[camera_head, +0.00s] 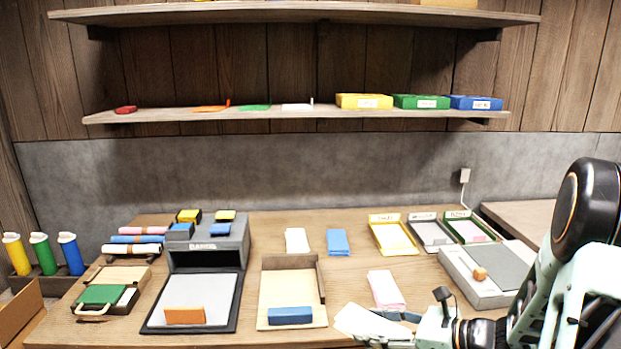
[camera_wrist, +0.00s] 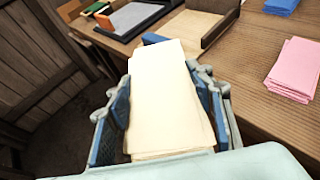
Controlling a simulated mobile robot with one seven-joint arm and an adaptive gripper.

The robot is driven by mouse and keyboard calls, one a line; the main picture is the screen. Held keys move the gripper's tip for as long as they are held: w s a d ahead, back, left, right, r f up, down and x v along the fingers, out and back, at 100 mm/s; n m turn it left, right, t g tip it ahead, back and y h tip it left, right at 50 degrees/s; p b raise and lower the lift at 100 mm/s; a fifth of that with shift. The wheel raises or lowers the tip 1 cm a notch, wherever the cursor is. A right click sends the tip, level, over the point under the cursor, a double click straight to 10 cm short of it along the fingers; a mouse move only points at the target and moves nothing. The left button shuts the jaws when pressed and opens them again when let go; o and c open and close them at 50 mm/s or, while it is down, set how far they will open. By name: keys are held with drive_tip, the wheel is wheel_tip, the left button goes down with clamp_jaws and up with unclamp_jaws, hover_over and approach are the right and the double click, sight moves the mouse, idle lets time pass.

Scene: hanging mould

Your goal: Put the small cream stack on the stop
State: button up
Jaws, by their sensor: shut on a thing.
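The small cream stack (camera_wrist: 172,100) is held between the blue pads of my gripper (camera_wrist: 161,84). In the head view the cream stack (camera_head: 362,321) is at the front edge of the table, tilted, with its far end pointing left. A wooden board with raised walls at its back and right side (camera_head: 264,290), which may be the stop, lies left of my gripper. A blue block (camera_head: 290,315) sits at its front edge. In the wrist view the board (camera_wrist: 206,30) is beyond the stack's far end, and the stack partly hides the blue block.
A pink stack (camera_head: 386,289) lies just behind my gripper. White (camera_head: 297,240) and blue (camera_head: 338,242) stacks lie further back. A grey pad with an orange block (camera_head: 185,315) is left of the board. A grey box (camera_head: 480,285) stands right. Bare table separates these.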

sight(373, 325)
wheel_tip(373, 325, up, 10)
drive_tip(key=p, duration=1.1)
drive_tip(key=shift+f+p, duration=0.1)
drive_tip(key=shift+p, duration=0.3)
drive_tip(key=shift+w+a, duration=0.1)
